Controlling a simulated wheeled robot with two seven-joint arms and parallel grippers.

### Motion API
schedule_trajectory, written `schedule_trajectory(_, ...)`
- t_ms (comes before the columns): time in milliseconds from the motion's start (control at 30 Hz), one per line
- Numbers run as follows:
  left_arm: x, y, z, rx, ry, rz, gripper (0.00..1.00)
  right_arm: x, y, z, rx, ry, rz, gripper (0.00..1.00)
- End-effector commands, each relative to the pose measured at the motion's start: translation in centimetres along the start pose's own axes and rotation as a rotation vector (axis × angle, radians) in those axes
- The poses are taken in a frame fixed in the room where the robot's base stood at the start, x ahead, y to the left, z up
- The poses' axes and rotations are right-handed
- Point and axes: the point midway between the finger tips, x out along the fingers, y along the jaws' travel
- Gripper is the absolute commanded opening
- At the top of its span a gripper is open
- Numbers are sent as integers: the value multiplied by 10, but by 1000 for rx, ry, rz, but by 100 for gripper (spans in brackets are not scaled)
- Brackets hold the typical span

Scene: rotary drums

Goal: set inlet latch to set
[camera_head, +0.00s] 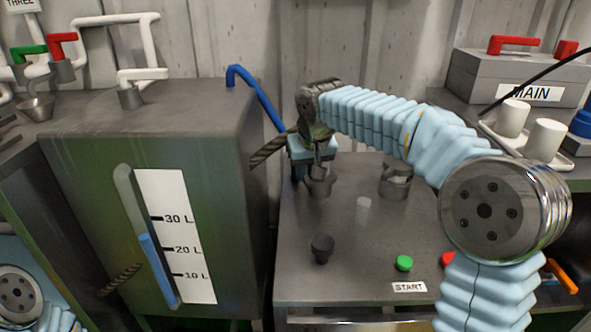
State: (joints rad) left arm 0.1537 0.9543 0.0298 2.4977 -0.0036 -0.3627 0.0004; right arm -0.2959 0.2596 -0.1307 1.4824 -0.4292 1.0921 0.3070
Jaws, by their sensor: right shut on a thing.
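My right gripper (319,168) points down at the back left of the grey worktop, just right of the tank. It is shut on a small part at the top of a grey cup-shaped mount (320,186), which I take to be the inlet latch. The fingers and wrist hide most of that part, so its setting cannot be read. My left gripper is out of view; only a piece of my left arm shows at the lower left.
A green-grey tank (95,190) with a litre gauge (178,235) stands left. The worktop (350,280) carries a black knob (322,248), a green button (404,263) by a START label and a metal cylinder (396,181). A MAIN box (515,80) stands back right.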

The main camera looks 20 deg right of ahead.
Motion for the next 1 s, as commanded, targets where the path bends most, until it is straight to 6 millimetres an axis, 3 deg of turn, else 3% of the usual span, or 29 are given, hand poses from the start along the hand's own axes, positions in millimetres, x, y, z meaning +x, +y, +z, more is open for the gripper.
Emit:
schedule_trajectory(300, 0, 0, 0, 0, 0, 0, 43, -1, 1, -1, -12, 4, -5, 0)
schedule_trajectory(333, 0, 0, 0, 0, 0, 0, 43, -1, 1, -1, -11, 4, -5, 18)
schedule_trajectory(500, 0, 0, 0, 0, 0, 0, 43, -1, 1, -1, -11, 3, -5, 43)
schedule_trajectory(1000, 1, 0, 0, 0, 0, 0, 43, 1, -2, 0, 10, 1, 5, 43)
